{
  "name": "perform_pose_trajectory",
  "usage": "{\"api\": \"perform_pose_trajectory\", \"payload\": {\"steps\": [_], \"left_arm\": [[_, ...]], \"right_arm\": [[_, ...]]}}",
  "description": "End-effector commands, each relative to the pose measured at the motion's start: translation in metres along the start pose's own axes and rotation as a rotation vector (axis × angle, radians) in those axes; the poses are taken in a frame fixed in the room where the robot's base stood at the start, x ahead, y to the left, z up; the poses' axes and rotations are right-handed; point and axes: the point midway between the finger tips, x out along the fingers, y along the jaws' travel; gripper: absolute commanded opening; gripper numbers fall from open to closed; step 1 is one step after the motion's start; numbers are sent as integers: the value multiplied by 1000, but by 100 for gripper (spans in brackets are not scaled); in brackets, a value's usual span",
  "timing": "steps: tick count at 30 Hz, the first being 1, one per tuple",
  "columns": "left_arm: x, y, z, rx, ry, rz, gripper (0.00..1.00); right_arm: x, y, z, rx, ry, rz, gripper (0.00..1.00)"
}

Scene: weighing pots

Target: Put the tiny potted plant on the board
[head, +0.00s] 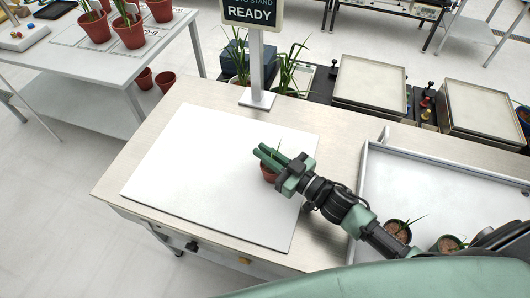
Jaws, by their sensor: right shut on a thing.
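A tiny pot (268,173) of reddish-brown clay is held in my right gripper (262,154), over the right part of the white board (190,160). The fingers are shut on it and hide much of the pot and its plant. I cannot tell whether its base touches the board. The board lies flat on the light wooden table. My left gripper is not in the head view.
A white-grey tray (447,165) to the right holds small potted plants (398,231) near its front. A sign on a stand (258,98) rises behind the board. Scales (370,82) stand behind. The board's left part is clear.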

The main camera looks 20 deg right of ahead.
Motion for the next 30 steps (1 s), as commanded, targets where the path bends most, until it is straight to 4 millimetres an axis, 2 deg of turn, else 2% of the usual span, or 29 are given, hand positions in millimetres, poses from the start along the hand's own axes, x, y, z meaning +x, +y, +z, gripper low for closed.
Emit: {"api": "perform_pose_trajectory", "payload": {"steps": [8,9,11,22,26,30], "left_arm": [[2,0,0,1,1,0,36],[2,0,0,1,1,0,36],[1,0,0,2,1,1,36],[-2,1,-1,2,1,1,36],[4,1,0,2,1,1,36],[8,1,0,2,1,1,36]], "right_arm": [[0,0,3,0,0,0,0],[0,0,3,0,0,0,15],[0,0,2,0,0,0,32],[0,0,-3,0,0,0,32],[-17,0,2,1,-4,1,32],[-43,0,3,1,-5,1,32]]}}
